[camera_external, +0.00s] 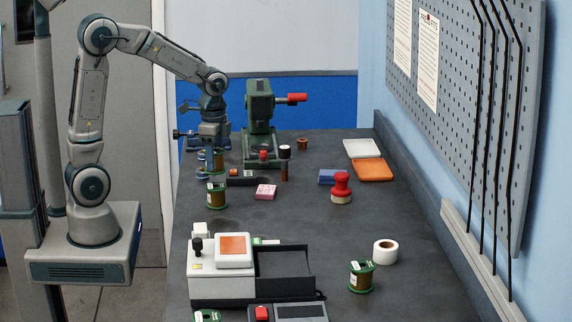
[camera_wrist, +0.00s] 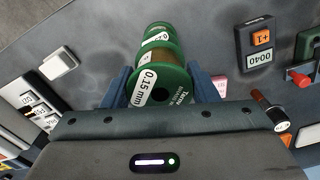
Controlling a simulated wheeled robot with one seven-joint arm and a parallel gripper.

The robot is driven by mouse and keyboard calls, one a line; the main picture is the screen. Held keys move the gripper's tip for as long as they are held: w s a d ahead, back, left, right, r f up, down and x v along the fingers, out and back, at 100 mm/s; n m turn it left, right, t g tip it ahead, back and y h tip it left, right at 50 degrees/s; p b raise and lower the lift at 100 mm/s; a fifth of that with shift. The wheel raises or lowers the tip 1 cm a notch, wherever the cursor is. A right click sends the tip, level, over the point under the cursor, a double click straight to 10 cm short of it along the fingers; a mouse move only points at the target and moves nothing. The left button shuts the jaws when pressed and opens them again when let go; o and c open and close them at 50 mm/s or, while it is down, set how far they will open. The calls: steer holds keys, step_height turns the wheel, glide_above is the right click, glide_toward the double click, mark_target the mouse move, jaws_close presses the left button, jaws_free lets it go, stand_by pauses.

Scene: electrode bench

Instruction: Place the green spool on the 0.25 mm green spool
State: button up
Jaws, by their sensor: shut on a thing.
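My gripper (camera_wrist: 160,86) is shut on a green-flanged spool (camera_wrist: 162,92) labelled 0.15 mm, with a blue finger on each side. A second green-flanged spool with brown winding (camera_wrist: 151,58) shows just beyond it in the wrist view; its label starts "0.2" and the rest is hard to read. In the external view the held spool (camera_external: 217,160) is partly hidden by my gripper, above the bench. Below it, a green spool (camera_external: 217,197) stands upright on the bench. A gap shows between the two there.
A green press with a red handle (camera_external: 260,115) stands behind my gripper. A dark counter (camera_wrist: 258,52), a pink block (camera_external: 265,191) and a red-topped stamp (camera_external: 341,187) are nearby. A white machine (camera_external: 222,285) is in front. Another green spool (camera_external: 361,277) stands at right.

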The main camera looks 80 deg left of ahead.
mark_target(216, 171)
steer(key=shift+f, duration=2)
steer(key=shift+f, duration=0.1)
steer(key=shift+f, duration=0.15)
steer(key=o, duration=1.4)
step_height(216, 171, up, 12)
steer(key=shift+r, duration=0.25)
steer(key=s+d+f+n+t, duration=0.1)
steer(key=s+d, duration=0.2)
steer(key=d, duration=0.1)
steer(key=s+d+f+n+t, duration=0.1)
steer(key=s+d, duration=0.3)
steer(key=d, duration=0.1)
steer(key=s+d+f+n+t, duration=0.1)
steer(key=s+d, duration=0.2)
steer(key=d, duration=0.2)
steer(key=shift+s+f+n, duration=0.15)
steer(key=shift+s+n, duration=0.15)
steer(key=shift+s, duration=0.1)
